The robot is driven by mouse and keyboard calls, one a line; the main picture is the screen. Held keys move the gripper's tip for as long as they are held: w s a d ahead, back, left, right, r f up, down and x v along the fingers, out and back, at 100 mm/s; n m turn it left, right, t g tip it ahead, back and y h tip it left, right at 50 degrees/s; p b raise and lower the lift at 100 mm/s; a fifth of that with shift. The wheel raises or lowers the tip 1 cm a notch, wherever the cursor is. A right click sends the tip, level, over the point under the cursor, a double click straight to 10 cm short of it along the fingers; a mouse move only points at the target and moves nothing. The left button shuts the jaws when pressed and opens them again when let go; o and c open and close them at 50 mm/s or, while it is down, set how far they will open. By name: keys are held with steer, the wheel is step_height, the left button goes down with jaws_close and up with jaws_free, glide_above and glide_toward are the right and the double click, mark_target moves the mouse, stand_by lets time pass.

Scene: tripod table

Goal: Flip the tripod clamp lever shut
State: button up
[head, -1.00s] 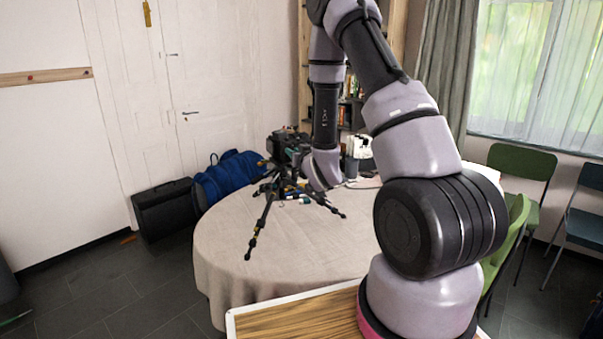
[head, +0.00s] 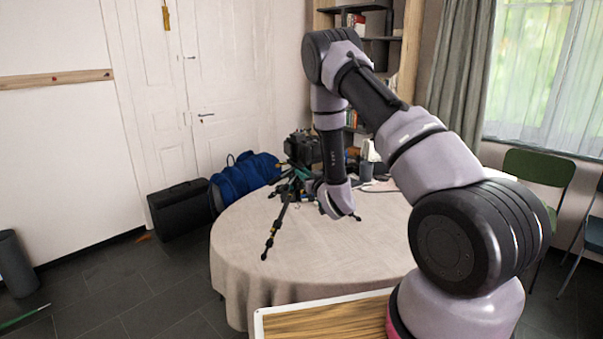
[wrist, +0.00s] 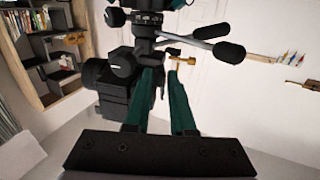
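The black tripod (head: 273,228) stands with spread legs on the round table, a black camera (head: 303,147) on top. My gripper is mostly hidden behind my wrist in the head view. In the wrist view, the camera (wrist: 115,97) and the tripod head (wrist: 145,30) with its black-gripped handles fill the upper middle. Nothing is seen held.
The round table (head: 265,285) has a beige cloth and free room at the front. White items (head: 370,155) stand at its back. A blue bag (head: 245,175) and black case (head: 180,210) are on the floor at left.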

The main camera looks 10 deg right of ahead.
mark_target(294, 166)
steer(key=shift+x, duration=0.9)
jaws_close()
